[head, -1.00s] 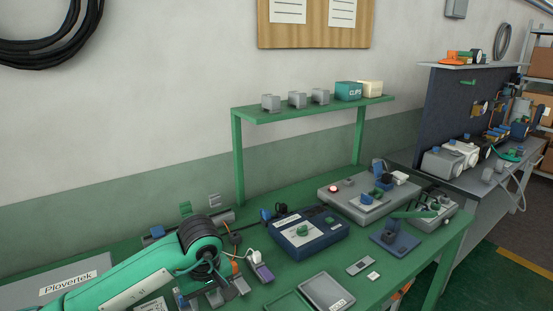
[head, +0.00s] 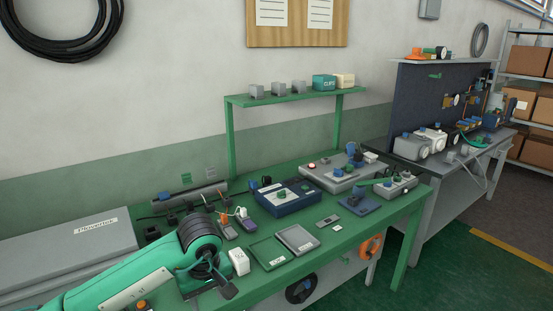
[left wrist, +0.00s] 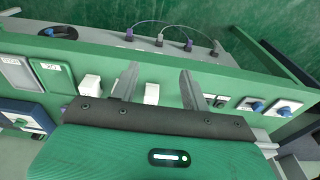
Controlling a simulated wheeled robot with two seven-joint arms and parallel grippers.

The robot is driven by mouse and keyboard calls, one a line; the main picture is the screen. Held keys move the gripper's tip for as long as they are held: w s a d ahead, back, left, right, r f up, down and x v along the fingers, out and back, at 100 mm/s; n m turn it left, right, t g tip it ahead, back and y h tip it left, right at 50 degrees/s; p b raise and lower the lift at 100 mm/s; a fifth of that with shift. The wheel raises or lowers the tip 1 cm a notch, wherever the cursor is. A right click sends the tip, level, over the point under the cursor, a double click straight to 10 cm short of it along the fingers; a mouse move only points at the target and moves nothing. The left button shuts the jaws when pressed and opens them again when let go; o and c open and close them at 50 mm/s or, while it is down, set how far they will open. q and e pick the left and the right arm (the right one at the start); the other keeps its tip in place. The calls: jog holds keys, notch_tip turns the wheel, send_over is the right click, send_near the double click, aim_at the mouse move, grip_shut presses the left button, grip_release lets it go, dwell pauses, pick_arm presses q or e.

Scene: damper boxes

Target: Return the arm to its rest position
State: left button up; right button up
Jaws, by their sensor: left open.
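My left arm, green with a dark ribbed wrist joint, comes in from the lower left of the head view. Its gripper (head: 222,287) hangs near the front edge of the green bench (head: 345,238), in front of a white box (head: 239,262). In the left wrist view the two grey fingers (left wrist: 158,72) stand apart with nothing gripped. A white block (left wrist: 152,94) shows beyond the gap between them, on the bench. My right gripper is in neither view.
A green tray (head: 268,252) and a grey tray (head: 298,239) lie right of the gripper. A blue box (head: 290,198) and a grey box (head: 340,177) sit behind. A large grey case (head: 70,245) is at left. A raised green shelf (head: 300,95) spans the back.

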pick_arm(q)
jog(key=w+d+f+n+g+h, duration=0.1)
jog(key=d+f+n+h, duration=1.3)
jog(key=f+n+h, duration=0.3)
jog(key=a+f+n+t+y, duration=0.4)
jog(key=a+f+n+t, duration=0.2)
jog(key=f+n, duration=0.6)
jog(key=a+f+n+t+y, duration=0.3)
jog(key=a+f+n+t, duration=0.3)
jog(key=f+n, duration=0.6)
jog(key=s+a+f+n+g+y, duration=0.2)
jog(key=s+a+f+n+y, duration=0.25)
jog(key=s+f+n, duration=0.45)
jog(key=s+a+f+n+g+y, duration=0.3)
jog(key=s+a+f+n, duration=0.3)
jog(key=s+f, duration=0.6)
jog(key=s+a+f+n+g+y, duration=0.1)
jog(key=s+f+n+g, duration=0.1)
jog(key=s, duration=1.2)
jog(key=s+a+f+n+g, duration=0.1)
jog(key=s+f+n+g, duration=0.2)
jog(key=s, duration=1.1)
jog(key=shift+f+n+g+y, duration=0.35)
jog(key=shift+n+g, duration=0.25)
jog(key=shift+n, duration=0.3)
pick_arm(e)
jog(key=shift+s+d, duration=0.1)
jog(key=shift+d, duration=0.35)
